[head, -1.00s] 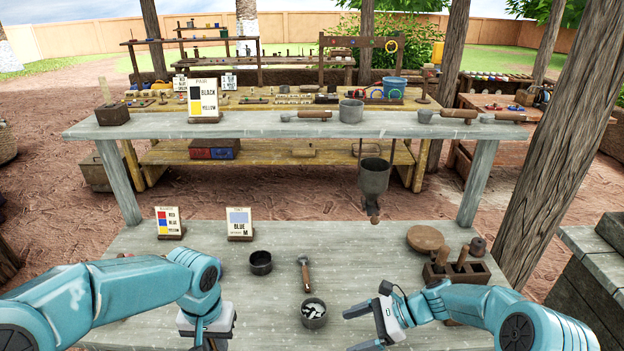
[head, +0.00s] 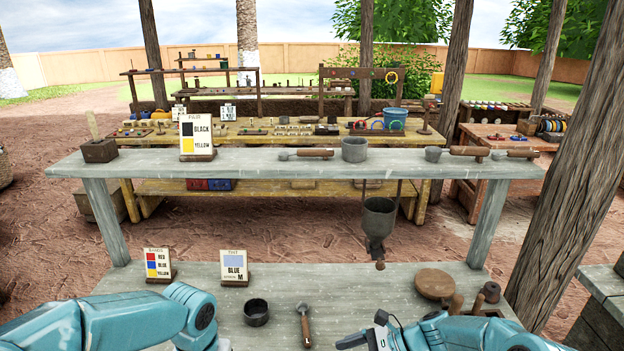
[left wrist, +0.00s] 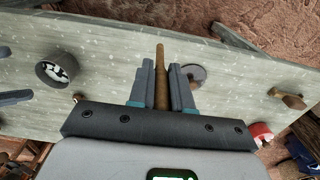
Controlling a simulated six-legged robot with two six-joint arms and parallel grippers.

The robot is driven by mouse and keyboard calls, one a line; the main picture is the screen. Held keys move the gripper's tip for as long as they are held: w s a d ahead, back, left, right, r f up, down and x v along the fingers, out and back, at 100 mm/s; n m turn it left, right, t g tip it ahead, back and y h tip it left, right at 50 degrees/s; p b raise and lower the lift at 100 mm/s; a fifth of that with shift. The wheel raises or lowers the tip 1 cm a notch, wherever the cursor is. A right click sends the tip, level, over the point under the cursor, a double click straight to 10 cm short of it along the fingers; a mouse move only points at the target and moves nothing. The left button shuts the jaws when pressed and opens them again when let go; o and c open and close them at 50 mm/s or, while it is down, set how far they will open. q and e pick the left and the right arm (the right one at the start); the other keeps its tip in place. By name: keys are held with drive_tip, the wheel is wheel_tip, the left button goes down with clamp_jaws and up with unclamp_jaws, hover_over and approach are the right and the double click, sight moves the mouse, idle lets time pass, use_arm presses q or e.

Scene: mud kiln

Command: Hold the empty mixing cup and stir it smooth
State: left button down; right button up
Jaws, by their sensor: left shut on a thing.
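The dark empty cup (head: 256,312) stands upright on the near table, apart from both grippers. My left gripper (left wrist: 161,72) is below the head view. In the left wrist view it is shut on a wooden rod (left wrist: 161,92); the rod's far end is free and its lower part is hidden. A cup of white pieces (left wrist: 57,70) stands left of it. A dark round thing (left wrist: 196,74) lies partly behind a finger; I cannot tell what it is. My right gripper (head: 350,341) is at the head view's bottom edge, with its fingers apart and empty.
A spoon with a wooden handle (head: 304,320) lies right of the dark cup. Two cards (head: 158,266) (head: 233,268) stand behind it. A round wooden lid (head: 435,283) is at the right. A metal pot (head: 379,215) hangs below the raised shelf (head: 260,165).

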use_arm(q)
wheel_tip(320, 180, down, 2)
drive_tip(key=shift+s+f+b, duration=0.1)
drive_tip(key=shift+f+b, duration=0.15)
drive_tip(key=shift+b, duration=0.85)
use_arm(e)
drive_tip(key=x, duration=0.6)
drive_tip(key=shift+s+a+f, duration=0.1)
drive_tip(key=shift+a+f, duration=0.15)
use_arm(q)
drive_tip(key=shift+f, duration=0.25)
use_arm(e)
drive_tip(key=shift+a+f, duration=0.2)
drive_tip(key=shift+a, duration=0.4)
drive_tip(key=c, duration=0.6)
use_arm(q)
drive_tip(key=shift+d, duration=0.1)
use_arm(e)
drive_tip(key=shift+c, duration=0.2)
drive_tip(key=shift+d, duration=0.1)
use_arm(q)
drive_tip(key=w+d+r+m, duration=0.3)
drive_tip(key=w+d+r, duration=0.2)
drive_tip(key=d, duration=0.5)
drive_tip(key=w+d+r+m, duration=0.3)
drive_tip(key=w+d+r, duration=0.15)
drive_tip(key=d, duration=0.65)
wheel_tip(320, 180, down, 10)
drive_tip(key=shift+s+a, duration=0.2)
